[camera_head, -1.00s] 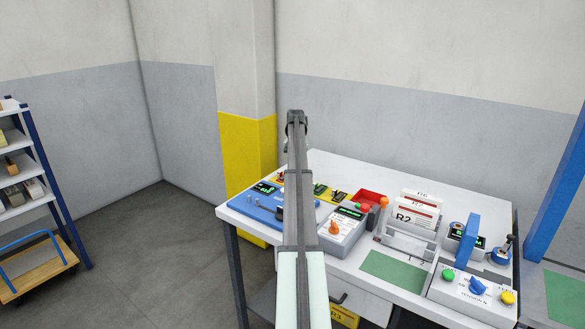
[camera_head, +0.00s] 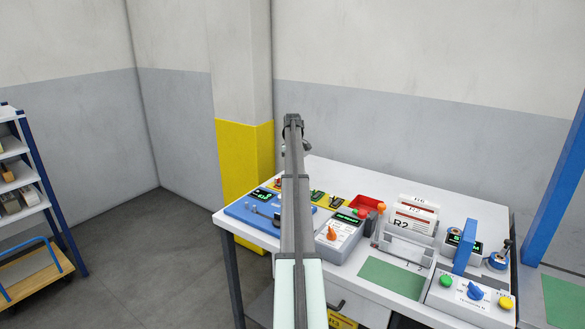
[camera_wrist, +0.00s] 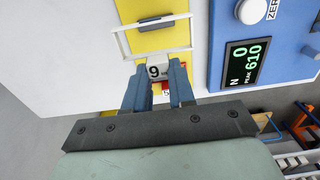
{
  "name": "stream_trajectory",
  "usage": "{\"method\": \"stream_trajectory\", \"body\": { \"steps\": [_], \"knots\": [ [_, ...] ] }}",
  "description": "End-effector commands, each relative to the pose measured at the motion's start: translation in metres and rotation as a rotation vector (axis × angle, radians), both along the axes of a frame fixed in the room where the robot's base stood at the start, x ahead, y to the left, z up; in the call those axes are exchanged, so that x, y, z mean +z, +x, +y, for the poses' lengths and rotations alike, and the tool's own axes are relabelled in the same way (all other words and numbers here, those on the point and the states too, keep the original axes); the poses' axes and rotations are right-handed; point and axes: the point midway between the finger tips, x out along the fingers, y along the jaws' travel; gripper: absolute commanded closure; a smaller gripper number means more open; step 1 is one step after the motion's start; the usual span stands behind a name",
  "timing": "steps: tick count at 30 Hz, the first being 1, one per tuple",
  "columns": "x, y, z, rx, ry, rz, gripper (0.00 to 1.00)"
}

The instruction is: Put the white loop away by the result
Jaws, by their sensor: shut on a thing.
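The white loop (camera_wrist: 117,44) is a thin rectangular frame at my fingertips in the wrist view. My gripper (camera_wrist: 159,66) is shut on its near side. The loop is over a yellow strip (camera_wrist: 168,39) with a dark bar inside its outline; I cannot tell if they touch. The blue tester's display (camera_wrist: 245,64) reads N 0 and PEAK 610. In the head view my arm hides the gripper tip and loop; the blue tester (camera_head: 243,211) is left of the arm.
On the white table (camera_head: 470,202), a grey device with an orange knob (camera_head: 338,233), a red tray (camera_head: 369,203), a card rack (camera_head: 405,246) and a control box (camera_head: 470,292) stand right of my arm.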

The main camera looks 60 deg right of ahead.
Motion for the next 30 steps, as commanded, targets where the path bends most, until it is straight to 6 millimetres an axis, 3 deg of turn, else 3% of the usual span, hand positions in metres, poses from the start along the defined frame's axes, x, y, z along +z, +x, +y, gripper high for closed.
{"method": "stream_trajectory", "body": {
  "steps": [17, 30],
  "knots": [
    [-0.004, 0.000, 0.000, 0.004, 0.000, 0.000, 1.00],
    [-0.032, 0.000, 0.000, 0.004, 0.001, 0.001, 1.00]
  ]
}}
